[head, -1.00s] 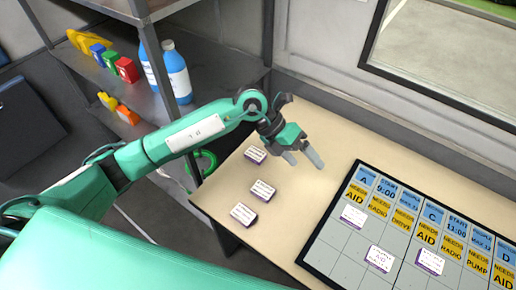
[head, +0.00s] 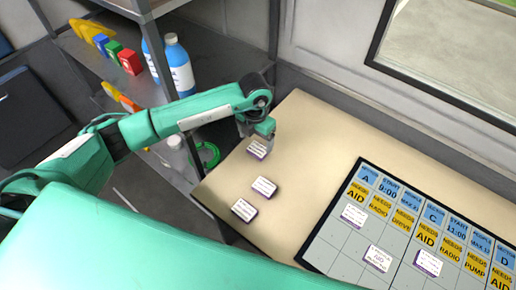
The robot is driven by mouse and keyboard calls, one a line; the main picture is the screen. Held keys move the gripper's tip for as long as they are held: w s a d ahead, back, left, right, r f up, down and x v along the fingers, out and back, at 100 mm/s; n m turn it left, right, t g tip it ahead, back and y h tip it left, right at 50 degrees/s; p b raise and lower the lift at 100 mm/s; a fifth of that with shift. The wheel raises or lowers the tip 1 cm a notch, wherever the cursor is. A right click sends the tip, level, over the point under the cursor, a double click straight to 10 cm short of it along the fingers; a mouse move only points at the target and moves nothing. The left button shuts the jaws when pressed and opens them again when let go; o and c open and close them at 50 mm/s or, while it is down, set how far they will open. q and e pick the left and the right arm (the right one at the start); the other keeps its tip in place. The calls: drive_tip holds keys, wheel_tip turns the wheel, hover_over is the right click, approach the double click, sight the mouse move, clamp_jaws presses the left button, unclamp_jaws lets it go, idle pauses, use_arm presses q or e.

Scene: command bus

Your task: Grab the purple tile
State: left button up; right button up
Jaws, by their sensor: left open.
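Three purple tiles with white labelled tops lie on the beige table left of the board: a far tile (head: 257,149), a middle tile (head: 264,187) and a near tile (head: 243,210). My left gripper (head: 260,138) points down at the far tile, close above or beside it. Its jaws are open, but the fingers are largely hidden, and I cannot tell whether they touch the tile. Three more purple-edged tiles lie on the gridded board (head: 337,225), one of them at its lower right (head: 428,263). My right gripper is not in view.
The board with blue and yellow label cells fills the table's right side. A metal shelf with blue bottles (head: 179,65) and coloured blocks (head: 130,61) stands at the left, near my left arm. The table's back strip (head: 320,125) is clear.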

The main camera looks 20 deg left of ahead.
sight(256, 150)
use_arm(q)
drive_tip(key=shift+f+p, duration=0.45)
drive_tip(key=shift+f, duration=0.1)
wheel_tip(256, 150, down, 4)
drive_tip(key=shift+d+r+p, duration=0.1)
drive_tip(key=shift+r+p, duration=0.05)
drive_tip(key=shift+p, duration=0.5)
drive_tip(key=shift+w+f, duration=0.1)
drive_tip(key=shift+f, duration=0.25)
drive_tip(key=c, duration=1.1)
drive_tip(key=shift+r, duration=0.1)
